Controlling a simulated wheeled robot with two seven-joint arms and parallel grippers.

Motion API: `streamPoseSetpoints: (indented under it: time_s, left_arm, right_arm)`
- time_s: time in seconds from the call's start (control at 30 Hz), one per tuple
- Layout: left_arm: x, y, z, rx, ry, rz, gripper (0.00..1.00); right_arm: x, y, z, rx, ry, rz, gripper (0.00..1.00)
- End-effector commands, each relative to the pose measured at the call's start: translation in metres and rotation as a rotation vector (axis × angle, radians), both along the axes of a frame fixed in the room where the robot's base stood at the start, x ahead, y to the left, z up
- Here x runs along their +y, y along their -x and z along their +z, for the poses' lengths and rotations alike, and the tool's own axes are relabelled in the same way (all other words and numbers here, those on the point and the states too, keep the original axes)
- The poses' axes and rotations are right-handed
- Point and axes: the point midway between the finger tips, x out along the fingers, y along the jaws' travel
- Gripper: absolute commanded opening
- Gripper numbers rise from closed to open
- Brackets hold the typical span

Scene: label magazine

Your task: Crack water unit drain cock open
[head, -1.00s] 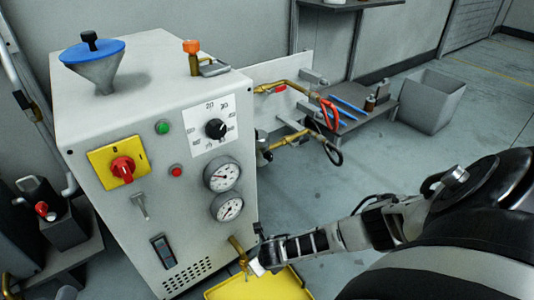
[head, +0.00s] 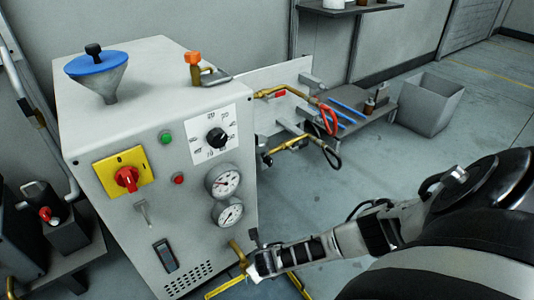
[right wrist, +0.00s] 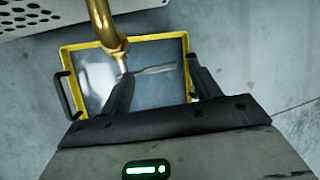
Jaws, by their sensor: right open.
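The water unit (head: 85,215) is a pale cabinet with a funnel on top. Its brass drain cock (head: 237,250) sticks out low at the front right corner. In the right wrist view the brass pipe (right wrist: 103,22) comes down to a collar and spout, with a thin grey lever (right wrist: 155,70) extending to the right. My right gripper (right wrist: 160,72) is open, its fingers on either side of the lever; contact cannot be told. In the head view the right gripper (head: 258,266) is beside the cock. My left gripper is not in view.
A yellow-rimmed tray (right wrist: 85,43) lies on the floor beneath the cock, its inside grey and reflective. Brass hose fittings (head: 290,144) project from the cabinet's right side. A grey bin (head: 430,105) stands on clear floor at the back right.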

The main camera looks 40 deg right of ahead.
Motion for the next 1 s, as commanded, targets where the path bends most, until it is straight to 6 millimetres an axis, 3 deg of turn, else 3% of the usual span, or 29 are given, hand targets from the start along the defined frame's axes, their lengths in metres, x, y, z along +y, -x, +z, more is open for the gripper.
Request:
streamPoseSetpoints:
  time_s: [0.03, 0.2, 0.5, 0.7, 1.0]
  left_arm:
    - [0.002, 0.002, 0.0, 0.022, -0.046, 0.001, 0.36]
    - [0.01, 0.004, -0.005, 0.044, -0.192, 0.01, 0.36]
    - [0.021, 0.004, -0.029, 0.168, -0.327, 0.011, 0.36]
    - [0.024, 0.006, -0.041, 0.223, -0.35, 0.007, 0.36]
    - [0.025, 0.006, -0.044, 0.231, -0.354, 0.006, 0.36]
  right_arm:
    - [0.003, 0.005, 0.018, 0.001, -0.001, 0.002, 0.63]
    - [0.014, 0.02, 0.056, 0.001, -0.001, 0.002, 0.63]
    - [0.031, 0.043, 0.11, 0.002, 0.0, 0.002, 0.63]
    - [0.037, 0.05, 0.125, 0.002, -0.001, 0.001, 0.63]
    - [0.037, 0.051, 0.126, 0.002, 0.0, 0.0, 0.63]
